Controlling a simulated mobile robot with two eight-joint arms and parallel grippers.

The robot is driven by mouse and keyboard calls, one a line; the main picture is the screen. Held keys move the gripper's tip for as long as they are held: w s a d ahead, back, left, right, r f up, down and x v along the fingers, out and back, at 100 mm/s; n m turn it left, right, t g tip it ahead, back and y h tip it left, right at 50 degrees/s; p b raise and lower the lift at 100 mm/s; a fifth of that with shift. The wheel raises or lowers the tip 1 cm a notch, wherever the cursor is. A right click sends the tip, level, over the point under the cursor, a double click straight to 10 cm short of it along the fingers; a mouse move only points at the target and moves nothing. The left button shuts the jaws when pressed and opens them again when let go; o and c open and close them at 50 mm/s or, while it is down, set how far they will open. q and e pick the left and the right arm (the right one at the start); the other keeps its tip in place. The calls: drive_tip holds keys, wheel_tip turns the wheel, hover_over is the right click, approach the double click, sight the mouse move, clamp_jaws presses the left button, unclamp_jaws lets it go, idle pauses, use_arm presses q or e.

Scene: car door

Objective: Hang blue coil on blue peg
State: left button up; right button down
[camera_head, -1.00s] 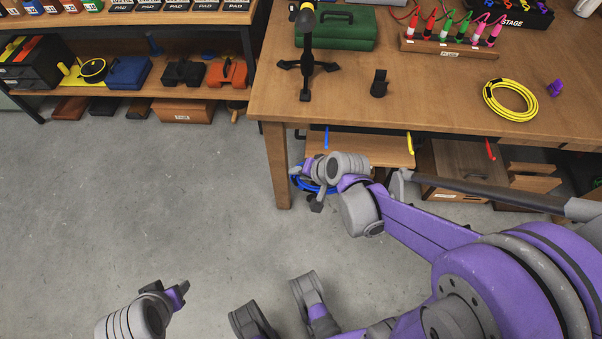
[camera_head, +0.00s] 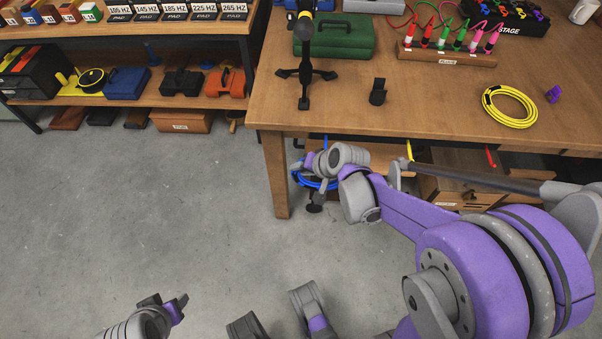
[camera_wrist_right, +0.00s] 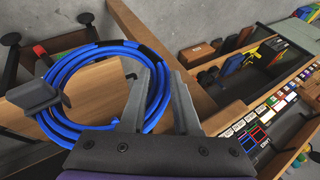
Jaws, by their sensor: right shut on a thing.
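The blue coil (camera_head: 313,181) hangs from my right gripper (camera_head: 312,165) below the front edge of the wooden table, near its left leg. In the right wrist view the coil (camera_wrist_right: 66,70) is a round loop with black bands, its near side between the two fingers of my right gripper (camera_wrist_right: 163,98). My right gripper is shut on it. The blue peg (camera_head: 325,141) shows as a short blue piece under the table's front edge, just above the gripper; its lower part is hidden. My left gripper (camera_head: 168,303) is at the lower left, away from everything; its jaw gap is unclear.
The table (camera_head: 340,112) stands directly above the coil. A yellow peg (camera_head: 410,149) and a red peg (camera_head: 490,157) lie to the right. A yellow coil (camera_head: 511,106) and a stand (camera_head: 305,72) are on the tabletop. The floor at left is clear.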

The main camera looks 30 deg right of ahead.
drive_tip(key=w+d+f+b, duration=0.1)
drive_tip(key=w+d, duration=0.2)
drive_tip(key=w, duration=0.2)
drive_tip(key=shift+w+d+f+b, duration=0.25)
drive_tip(key=shift+w+f+b, duration=0.05)
drive_tip(key=shift+f+b, duration=0.1)
idle(0.4)
idle(0.6)
drive_tip(key=c, duration=0.6)
unclamp_jaws()
drive_tip(key=shift+o, duration=0.2)
drive_tip(key=p+v, duration=0.3)
drive_tip(key=v, duration=0.7)
drive_tip(key=shift+s+r+p, duration=0.2)
drive_tip(key=shift+r+p, duration=0.1)
